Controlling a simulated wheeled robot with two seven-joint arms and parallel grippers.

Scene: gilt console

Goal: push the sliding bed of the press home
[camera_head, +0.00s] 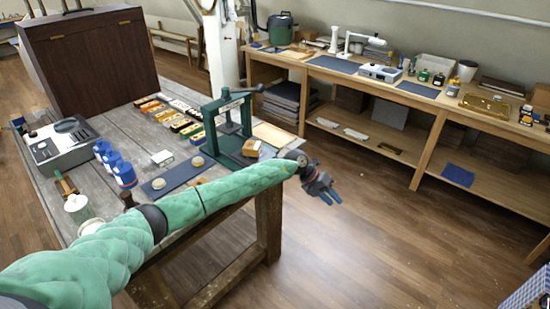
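The green press (210,129) stands upright on the grey wooden table, with a dark handle at its top right. Its green base (228,152) reaches toward the table's right edge, and a small brown block (252,147) sits at that side. I cannot clearly make out the sliding bed or how far out it is. My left arm, in a green sleeve, crosses the foreground and hides part of the table's front. My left gripper (329,198) is beyond the table's right edge, right of and nearer than the press, over the floor. Its blue fingers look a little apart and empty. My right gripper is not in view.
A dark blue mat (180,177) with round pieces lies left of the press. Blue bottles (124,174), a grey device (60,145) and a large brown case (85,55) stand farther left. A wooden bench (432,140) runs along the wall. Floor between is clear.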

